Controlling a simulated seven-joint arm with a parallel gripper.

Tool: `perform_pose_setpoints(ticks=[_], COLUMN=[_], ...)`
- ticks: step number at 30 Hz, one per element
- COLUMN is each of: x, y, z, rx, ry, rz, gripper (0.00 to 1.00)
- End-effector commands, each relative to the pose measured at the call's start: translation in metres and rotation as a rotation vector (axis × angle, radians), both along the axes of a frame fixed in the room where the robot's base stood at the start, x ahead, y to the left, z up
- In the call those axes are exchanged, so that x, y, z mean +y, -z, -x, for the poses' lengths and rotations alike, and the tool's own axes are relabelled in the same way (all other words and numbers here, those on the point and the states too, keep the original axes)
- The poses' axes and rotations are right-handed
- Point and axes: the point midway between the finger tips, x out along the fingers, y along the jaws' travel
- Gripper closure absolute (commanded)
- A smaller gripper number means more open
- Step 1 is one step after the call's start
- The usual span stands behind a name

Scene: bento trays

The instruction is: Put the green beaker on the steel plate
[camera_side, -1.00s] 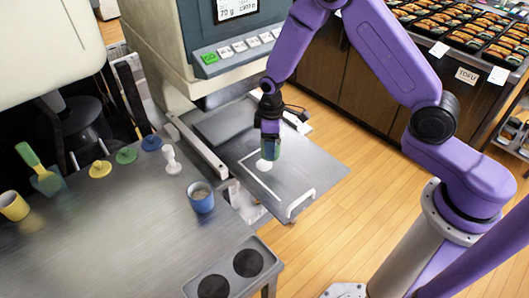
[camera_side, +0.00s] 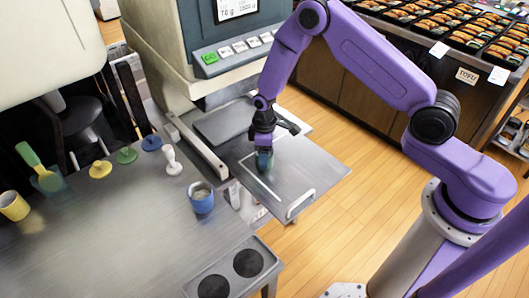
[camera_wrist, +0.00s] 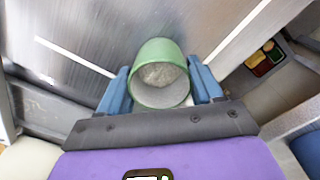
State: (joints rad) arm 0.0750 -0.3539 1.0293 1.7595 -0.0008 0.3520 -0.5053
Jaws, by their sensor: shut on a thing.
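The green beaker (camera_wrist: 160,48) is between the two blue fingers of my gripper (camera_wrist: 160,88) in the wrist view. Its open top faces the camera, and something greyish shows inside. In the side view my gripper (camera_side: 264,152) is shut on the beaker (camera_side: 264,161), which is low over the steel plate (camera_side: 310,172). The beaker is partly hidden by the fingers, and I cannot tell whether its base touches the plate. The plate has a white outline and a white handle at its front right.
A dark slab (camera_side: 222,124) lies behind the plate. A large machine (camera_side: 205,50) stands at the back.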

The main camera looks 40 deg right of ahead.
Motion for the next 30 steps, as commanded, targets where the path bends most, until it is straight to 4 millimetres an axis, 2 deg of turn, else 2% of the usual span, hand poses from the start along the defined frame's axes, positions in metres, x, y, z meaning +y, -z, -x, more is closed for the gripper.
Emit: perform_pose_setpoints(ticks=[2,3,4,5,17,23,30], x=[0.0,0.0,0.0,0.0,0.0,0.0,0.0], y=[0.002,0.002,0.002,0.002,-0.004,-0.031,-0.077], z=[0.0,0.0,0.0,0.0,0.0,-0.001,-0.001], rx=[0.0,0.0,0.0,0.0,-0.001,-0.005,-0.005], ry=[0.0,0.0,0.0,0.0,0.0,0.0,0.0], rz=[0.0,0.0,0.0,0.0,0.0,-0.002,-0.002], gripper=[0.72,0.25,0.15,0.09,0.09,0.09,0.09])
